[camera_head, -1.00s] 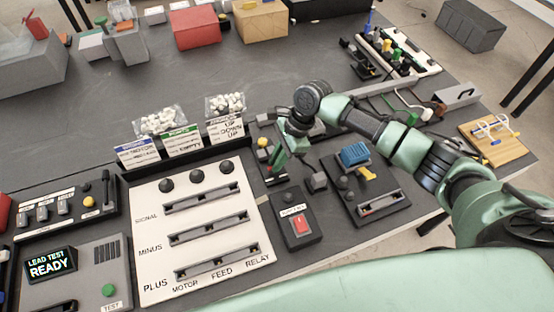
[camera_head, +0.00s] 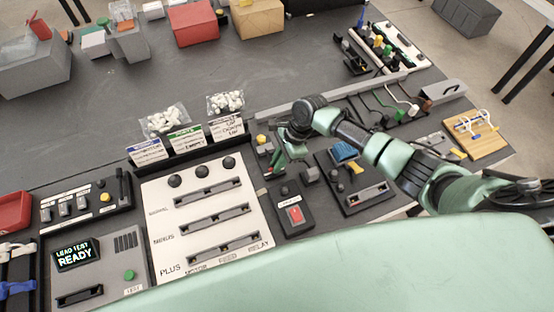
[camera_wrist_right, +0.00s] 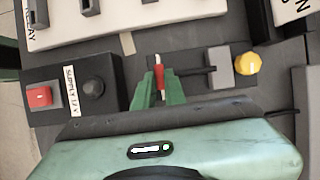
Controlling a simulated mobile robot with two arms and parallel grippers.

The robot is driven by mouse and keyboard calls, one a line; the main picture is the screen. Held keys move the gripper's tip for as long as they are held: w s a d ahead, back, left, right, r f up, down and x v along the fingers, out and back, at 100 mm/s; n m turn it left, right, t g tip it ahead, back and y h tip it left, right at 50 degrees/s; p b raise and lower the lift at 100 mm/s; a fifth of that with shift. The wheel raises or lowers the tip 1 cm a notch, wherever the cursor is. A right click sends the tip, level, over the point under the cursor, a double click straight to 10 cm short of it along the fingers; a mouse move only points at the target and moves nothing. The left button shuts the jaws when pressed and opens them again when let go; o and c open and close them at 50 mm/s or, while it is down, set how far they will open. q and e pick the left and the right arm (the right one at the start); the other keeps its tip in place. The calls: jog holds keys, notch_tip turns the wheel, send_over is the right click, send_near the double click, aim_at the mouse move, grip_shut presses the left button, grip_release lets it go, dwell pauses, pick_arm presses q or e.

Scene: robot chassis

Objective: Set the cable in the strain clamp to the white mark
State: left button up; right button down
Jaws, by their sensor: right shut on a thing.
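My right gripper (camera_wrist_right: 160,92) is shut on a thin red piece (camera_wrist_right: 160,76) with a pale band at its tip, seen in the right wrist view. A dark cable or rod (camera_wrist_right: 190,70) runs from beside the fingers to a grey block (camera_wrist_right: 220,67), which looks like the strain clamp. A yellow knob (camera_wrist_right: 247,64) sits on its far side; it also shows in the head view (camera_head: 262,140). In the head view my right gripper (camera_head: 277,168) is low over the table beside the white panel. I cannot clearly tell a white mark on the cable. My left gripper is not in view.
A supply box with a red switch (camera_wrist_right: 39,97) stands close left of the fingers in the wrist view. The white panel (camera_head: 160,215) with slotted rails lies left of the gripper in the head view.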

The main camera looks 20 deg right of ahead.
jog(key=c, duration=1.5)
grip_release()
jog(key=b+v, duration=0.1)
jog(key=v, duration=0.7)
